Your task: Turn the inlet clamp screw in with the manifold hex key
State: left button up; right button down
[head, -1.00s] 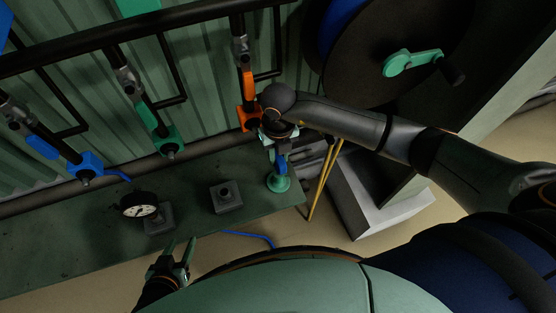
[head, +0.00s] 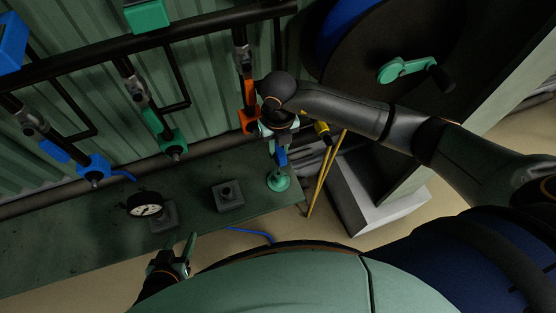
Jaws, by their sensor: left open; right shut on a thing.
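My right gripper (head: 276,133) is shut at the lower end of the orange valve assembly (head: 248,118). What it holds is mostly hidden by the wrist; I take it to be the manifold hex key. A short yellow piece with a dark end (head: 322,130) shows just right of the wrist and may be part of it. The inlet clamp screw cannot be made out. A blue piece (head: 281,157) and a green round-footed stand (head: 278,181) are just below this gripper. My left gripper (head: 181,247) is open and empty, at the bench's front edge.
The green bench (head: 90,235) carries a dial gauge (head: 145,208) and a grey block (head: 227,195). A green valve (head: 172,142) and a blue valve (head: 93,168) hang left. A hose reel with a green crank (head: 405,69) is upper right. Yellow legs (head: 325,180) stand beside the bench.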

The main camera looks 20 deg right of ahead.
jog(key=shift+r, duration=1.55)
